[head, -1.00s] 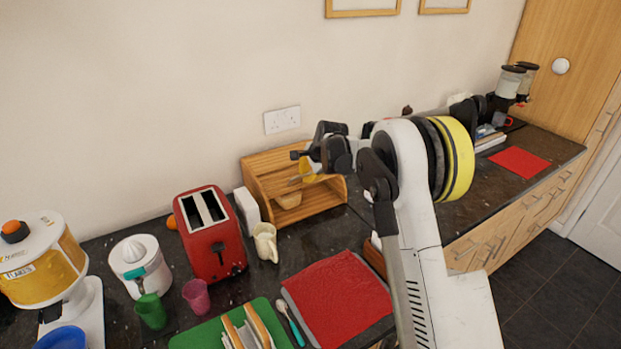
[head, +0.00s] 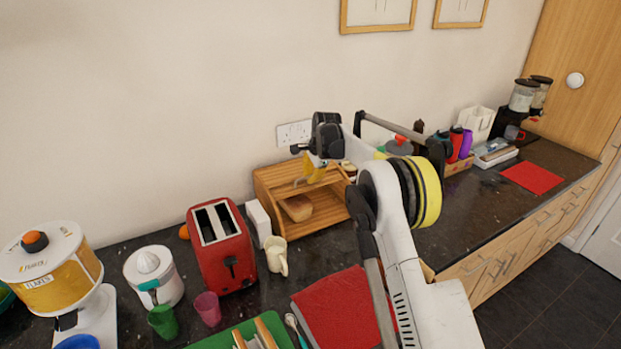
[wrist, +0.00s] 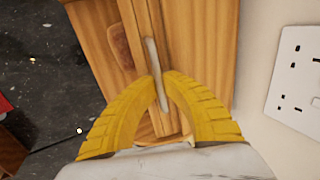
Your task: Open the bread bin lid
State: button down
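The wooden bread bin (head: 266,196) stands against the wall with its front partly open. A brown loaf (head: 297,208) shows inside, and it also shows in the wrist view (wrist: 120,46). A slim pale handle (wrist: 151,55) runs along the lid's wooden edge. My gripper (wrist: 160,82) has yellow fingers closed in on this handle, one fingertip on each side. In the head view my gripper (head: 311,174) is at the bin's upper front, and the hand hides part of the lid. How far the lid is raised is hard to tell.
A cream jug (head: 277,256), a white box (head: 259,222) and a red toaster (head: 222,247) stand left of the bin. A red cloth (head: 340,305) lies in front. A wall socket (wrist: 300,72) is close to the hand.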

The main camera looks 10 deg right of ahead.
jog(key=c, duration=1.6)
grip_release()
jog(key=shift+o, duration=0.2)
jog(key=v, duration=1.2)
